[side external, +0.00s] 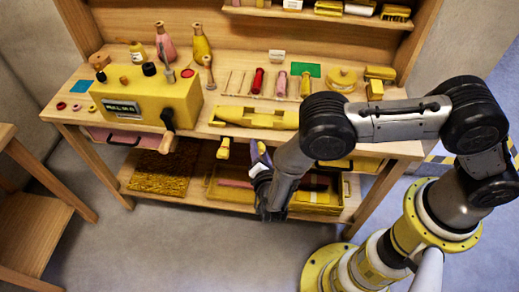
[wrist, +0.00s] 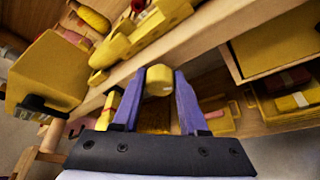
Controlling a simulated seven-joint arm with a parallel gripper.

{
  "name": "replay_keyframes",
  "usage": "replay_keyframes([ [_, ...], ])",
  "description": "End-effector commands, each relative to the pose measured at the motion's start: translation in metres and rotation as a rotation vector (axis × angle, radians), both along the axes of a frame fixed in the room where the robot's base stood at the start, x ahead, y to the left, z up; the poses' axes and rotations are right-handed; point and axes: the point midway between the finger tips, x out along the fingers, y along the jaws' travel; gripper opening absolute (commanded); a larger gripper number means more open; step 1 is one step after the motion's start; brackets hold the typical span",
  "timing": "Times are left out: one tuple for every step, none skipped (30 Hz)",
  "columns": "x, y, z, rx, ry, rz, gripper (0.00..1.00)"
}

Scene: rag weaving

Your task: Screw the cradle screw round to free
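A long yellow cradle (side external: 255,118) lies along the front edge of the workbench, and its underside shows in the wrist view (wrist: 150,35). Two yellow screw knobs hang below the bench edge: a left one (side external: 223,148), also in the wrist view (wrist: 108,103), and a right one (wrist: 158,82). My gripper (side external: 260,152) is below the bench edge at the right knob. In the wrist view its purple fingers (wrist: 160,75) stand on either side of that knob, near their tips. I cannot tell whether they touch it. The knob's upper part is hidden.
A yellow machine box (side external: 150,102) with a crank stands left on the bench, above a pink drawer (side external: 125,140). Bobbins (side external: 257,80) lie behind the cradle. A lower shelf (side external: 200,190) holds a brown mat and yellow trays. The floor in front is clear.

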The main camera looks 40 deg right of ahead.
Motion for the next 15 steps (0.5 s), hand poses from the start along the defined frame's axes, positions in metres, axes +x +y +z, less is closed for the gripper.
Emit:
replay_keyframes([
  [0.0000, -0.0001, -0.0001, -0.001, 0.000, 0.000, 0.04],
  [0.0000, -0.0001, -0.0001, -0.001, 0.000, 0.000, 0.00],
  [0.0000, -0.0001, -0.0001, -0.001, 0.000, 0.000, 0.00],
  [0.0000, -0.0001, -0.0001, -0.001, 0.000, 0.000, 0.00],
  [0.0000, -0.0001, -0.0002, -0.001, 0.000, 0.000, 0.00],
  [0.0000, -0.0001, -0.0002, -0.001, 0.001, 0.000, 0.00],
  [0.0000, -0.0001, -0.0002, -0.001, 0.001, 0.000, 0.00],
  [0.0000, -0.0001, -0.0002, -0.001, 0.001, 0.000, 0.00],
  [0.0000, -0.0001, -0.0002, -0.001, 0.002, 0.000, 0.00],
  [0.0000, -0.0001, -0.0002, -0.001, 0.002, 0.000, 0.00],
  [0.0000, -0.0001, -0.0002, -0.001, 0.002, 0.000, 0.00],
  [0.0001, 0.0000, -0.0002, -0.007, 0.007, 0.000, 0.00],
  [0.0002, 0.0000, -0.0001, -0.014, 0.014, 0.000, 0.00],
  [0.0004, 0.0003, 0.0001, -0.025, 0.025, 0.000, 0.00],
  [0.0006, 0.0006, 0.0002, -0.047, 0.047, 0.000, 0.00],
])
